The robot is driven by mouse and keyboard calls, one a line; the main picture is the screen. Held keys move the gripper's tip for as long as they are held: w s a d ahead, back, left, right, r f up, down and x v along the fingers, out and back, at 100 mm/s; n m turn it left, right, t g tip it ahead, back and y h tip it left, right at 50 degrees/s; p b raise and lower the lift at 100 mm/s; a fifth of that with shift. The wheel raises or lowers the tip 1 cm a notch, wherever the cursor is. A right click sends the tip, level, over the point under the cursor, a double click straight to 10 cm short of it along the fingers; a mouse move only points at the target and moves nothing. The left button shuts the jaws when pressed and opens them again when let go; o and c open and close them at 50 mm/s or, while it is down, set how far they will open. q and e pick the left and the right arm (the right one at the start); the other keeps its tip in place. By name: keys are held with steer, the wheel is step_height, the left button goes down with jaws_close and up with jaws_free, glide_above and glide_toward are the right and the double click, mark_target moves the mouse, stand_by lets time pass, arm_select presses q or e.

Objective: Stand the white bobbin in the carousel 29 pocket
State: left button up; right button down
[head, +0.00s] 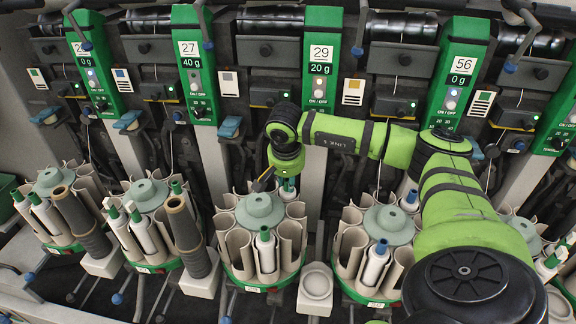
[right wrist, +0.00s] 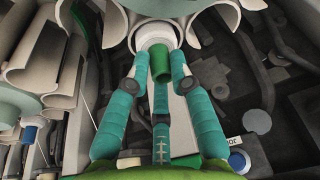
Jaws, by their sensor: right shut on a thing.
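The carousel 29 (head: 260,212) is a ring of beige pockets around a grey-green hub, below the machine head marked 29. My right gripper (head: 287,186) is at its back right side, over the pockets there. In the right wrist view its teal fingers (right wrist: 158,75) are shut around the green tip (right wrist: 160,62) of the white bobbin (right wrist: 156,32). The bobbin's white end shows beside beige pocket walls (right wrist: 205,18); I cannot tell how deep it sits in a pocket. In the head view the gripper mostly hides it. My left gripper is not in view.
Another white bobbin (head: 265,252) stands in a front pocket of carousel 29. A similar carousel (head: 389,225) with a white bobbin (head: 376,262) stands to the right, under my right arm. Two more carousels (head: 147,194) stand to the left, with dark tubes (head: 188,238) beside them.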

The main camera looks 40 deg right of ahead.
steer(key=c, duration=1)
jaws_free()
steer(key=shift+r, duration=0.1)
steer(key=v, duration=1.2)
steer(key=shift+d, duration=0.1)
